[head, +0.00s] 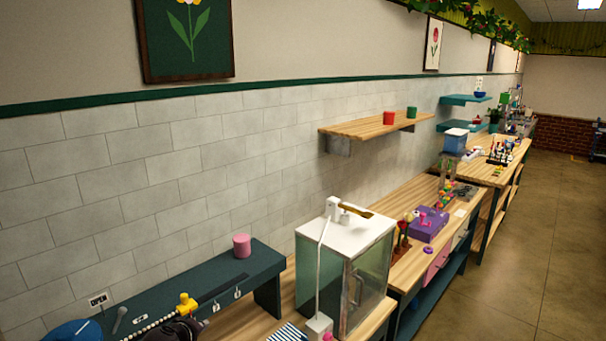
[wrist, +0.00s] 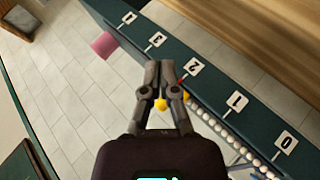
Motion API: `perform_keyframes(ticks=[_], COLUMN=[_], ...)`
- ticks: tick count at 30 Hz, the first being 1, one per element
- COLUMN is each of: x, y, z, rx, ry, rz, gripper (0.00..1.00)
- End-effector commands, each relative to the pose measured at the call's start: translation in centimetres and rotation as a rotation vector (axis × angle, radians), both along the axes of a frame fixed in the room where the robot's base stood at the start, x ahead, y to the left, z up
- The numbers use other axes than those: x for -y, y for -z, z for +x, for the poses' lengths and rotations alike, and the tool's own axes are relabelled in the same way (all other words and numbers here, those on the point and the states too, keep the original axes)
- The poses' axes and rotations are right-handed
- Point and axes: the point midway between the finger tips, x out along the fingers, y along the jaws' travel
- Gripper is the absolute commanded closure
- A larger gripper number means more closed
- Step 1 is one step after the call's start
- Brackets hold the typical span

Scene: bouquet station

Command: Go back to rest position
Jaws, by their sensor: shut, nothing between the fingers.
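My gripper (wrist: 163,66) shows in the wrist view with its two dark fingers closed together and nothing held. Behind and between the fingers, small yellow things (wrist: 160,104) show, partly hidden by them. A dark green shelf with number tags (wrist: 215,85) runs diagonally past the fingertips. I cannot tell how far the fingers are from it. In the head view, a dark shape at the bottom edge beside a yellow piece (head: 187,304) is partly cut off, and I cannot tell its parts.
A glass-sided cabinet (head: 338,270) stands to the right. A row of white beads (head: 150,325) runs along the shelf front. The floor (head: 530,250) at right is clear.

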Motion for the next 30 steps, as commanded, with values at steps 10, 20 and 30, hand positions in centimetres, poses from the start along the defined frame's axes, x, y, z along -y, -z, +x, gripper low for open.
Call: perform_keyframes(ticks=[10,20,30], x=[11.5,21.2,30.0], y=[5.8,10.5,14.9], z=[2.5,2.7,1.1], rx=[-0.171,-0.331,-0.492], ry=[0.216,0.401,0.570], rz=[0.060,0.141,0.249], gripper=[1.00,1.00,1.00])
